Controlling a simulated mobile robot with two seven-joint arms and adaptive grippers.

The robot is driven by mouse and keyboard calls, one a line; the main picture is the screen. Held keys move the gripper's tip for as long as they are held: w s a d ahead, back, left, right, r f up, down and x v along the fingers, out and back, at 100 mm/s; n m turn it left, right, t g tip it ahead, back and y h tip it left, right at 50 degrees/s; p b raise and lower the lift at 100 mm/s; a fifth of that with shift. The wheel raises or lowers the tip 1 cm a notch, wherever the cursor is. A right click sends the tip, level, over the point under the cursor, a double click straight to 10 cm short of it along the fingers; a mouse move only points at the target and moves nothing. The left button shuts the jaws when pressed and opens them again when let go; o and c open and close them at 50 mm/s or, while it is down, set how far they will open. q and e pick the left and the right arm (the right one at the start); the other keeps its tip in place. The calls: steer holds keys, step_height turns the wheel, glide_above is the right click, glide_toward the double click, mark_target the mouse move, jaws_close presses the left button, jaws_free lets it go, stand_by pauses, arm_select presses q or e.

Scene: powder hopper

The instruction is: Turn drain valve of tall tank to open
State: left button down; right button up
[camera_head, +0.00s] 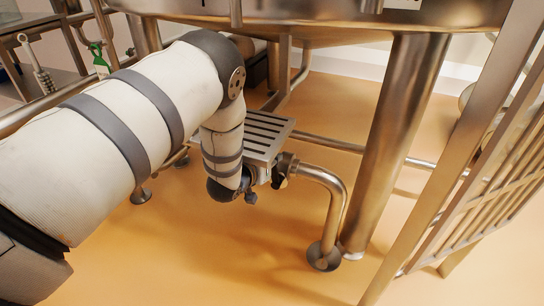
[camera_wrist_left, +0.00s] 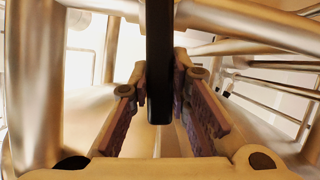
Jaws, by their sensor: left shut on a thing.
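The tall tank (camera_head: 320,28) shows only its underside and lower edge at the top of the head view. A bent metal drain pipe (camera_head: 333,196) runs below it. My left arm reaches down from the left, and my left gripper (camera_head: 264,178) is at the near end of this pipe, partly hidden by my wrist. In the left wrist view a black bar-shaped valve handle (camera_wrist_left: 160,60) stands upright between the two fingers of my left gripper (camera_wrist_left: 161,98), which is shut on it. The valve body is mostly hidden. My right gripper is in neither view.
A slatted metal step (camera_head: 262,132) lies right beside my left wrist. A thick tank leg (camera_head: 402,130) stands to the right, with a slanted metal railing (camera_head: 490,180) beyond it. Open orange floor (camera_head: 220,265) lies in front.

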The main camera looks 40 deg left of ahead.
arm_select(q)
steer(key=s+a+f+n+t+h+b, duration=0.2)
steer(key=a+f+n+t+h+b, duration=0.2)
steer(key=a+f+n+b, duration=0.3)
step_height(320, 180, down, 4)
steer(key=n+h+b, duration=0.1)
steer(key=n+b, duration=0.5)
steer(key=shift+a+r+t+b, duration=0.15)
steer(key=shift+r+t+b, duration=0.05)
steer(key=shift+t+b, duration=0.2)
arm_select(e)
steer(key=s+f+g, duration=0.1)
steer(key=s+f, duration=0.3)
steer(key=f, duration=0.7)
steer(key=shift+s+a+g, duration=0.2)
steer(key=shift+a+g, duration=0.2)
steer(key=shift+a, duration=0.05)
arm_select(q)
steer(key=shift+s+f, duration=0.15)
steer(key=shift+f, duration=0.05)
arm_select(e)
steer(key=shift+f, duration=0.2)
arm_select(q)
steer(key=c, duration=1.5)
jaws_free()
steer(key=shift+f, duration=0.1)
